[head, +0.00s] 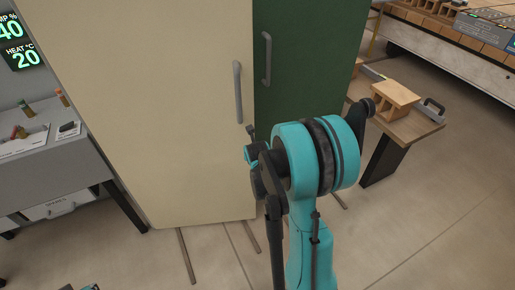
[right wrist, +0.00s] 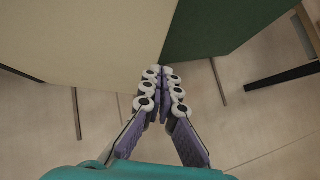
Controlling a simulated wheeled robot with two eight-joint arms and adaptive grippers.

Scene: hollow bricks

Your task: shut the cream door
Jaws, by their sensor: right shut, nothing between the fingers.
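The cream door (head: 180,110) is a tall flat panel with a grey vertical handle (head: 238,92) near its right edge. The green door (head: 305,60) stands beside it on the right with its own grey handle (head: 266,58). Whether the cream door stands ajar is hard to tell. In the right wrist view, the cream door (right wrist: 90,40) and green door (right wrist: 215,25) meet just beyond my right gripper (right wrist: 163,73). The gripper is shut and empty, its tips near the doors' lower edges; contact is unclear. In the head view my arm hides most of it. My left gripper is out of view.
A grey bench (head: 55,170) with small items stands at the left. A wooden bench (head: 405,128) holding a hollow brick (head: 395,98) stands at the right. Thin dark bars (head: 186,256) show on the floor below the doors. The floor at the lower right is clear.

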